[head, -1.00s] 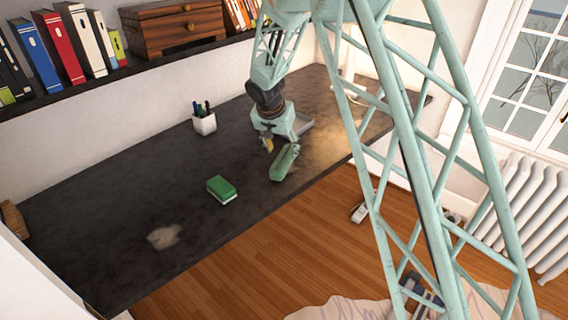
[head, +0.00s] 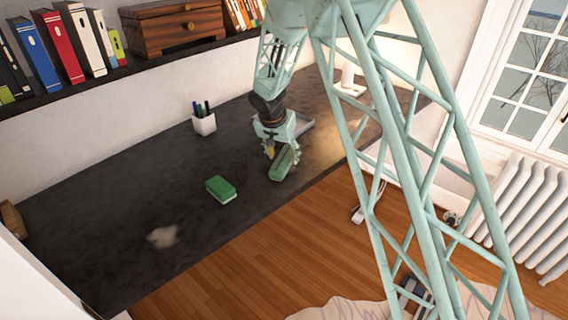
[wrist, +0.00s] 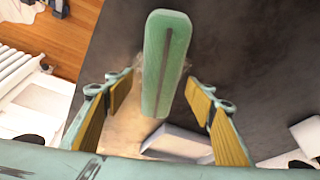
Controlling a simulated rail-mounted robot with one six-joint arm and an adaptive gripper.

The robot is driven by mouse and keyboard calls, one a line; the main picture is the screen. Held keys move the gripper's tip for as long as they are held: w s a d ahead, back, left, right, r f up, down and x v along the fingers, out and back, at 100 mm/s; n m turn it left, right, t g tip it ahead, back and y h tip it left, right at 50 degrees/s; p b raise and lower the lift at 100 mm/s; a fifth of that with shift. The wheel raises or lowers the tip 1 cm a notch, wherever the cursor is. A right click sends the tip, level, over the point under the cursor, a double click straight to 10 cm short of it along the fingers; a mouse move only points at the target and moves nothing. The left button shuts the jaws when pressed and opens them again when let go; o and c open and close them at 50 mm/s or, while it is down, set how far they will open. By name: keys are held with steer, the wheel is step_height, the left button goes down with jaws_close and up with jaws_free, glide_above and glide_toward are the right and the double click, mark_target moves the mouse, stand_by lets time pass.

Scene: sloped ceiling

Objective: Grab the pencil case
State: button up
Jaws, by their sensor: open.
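The pencil case is a long, rounded green case with a dark line along its top, seen in the wrist view (wrist: 166,65). In the head view the pencil case (head: 284,163) lies on the dark desk (head: 120,200) near its front edge. My gripper (wrist: 160,95) is open, with yellow pads on its fingers. In the wrist view one finger is on each side of the case's near end, with gaps visible. In the head view my gripper (head: 282,155) is at the case and partly covers it.
A white pen cup (head: 204,123) stands behind. A grey tray-like object (wrist: 180,142) lies close to the gripper. The desk's left part is mostly clear.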

steer(key=shift+x, duration=1)
steer(key=shift+r, duration=0.1)
steer(key=c, duration=1)
